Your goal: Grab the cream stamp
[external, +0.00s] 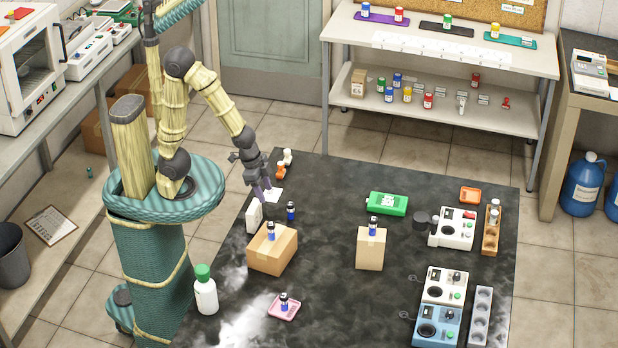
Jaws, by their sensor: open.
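A small cream, knobbed object (287,157), which looks like the cream stamp, stands near the far left edge of the dark table (335,185). A similar orange object (280,169) stands right beside it. My gripper (263,193) points down over the left side of the table, nearer the camera than the cream piece and apart from it. The jaws are open and I see nothing held in them. A white card (273,196) lies just behind the fingers, and a white upright box (254,216) stands just below them.
A dark blue vial (291,211) stands right of my gripper. Cardboard boxes (272,255) (370,250) carry vials. A green tray (387,204), instruments (453,228) and a white bottle (205,292) stand elsewhere. The shelf behind holds a whitish stamp-like piece (461,104) and a red one (506,103).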

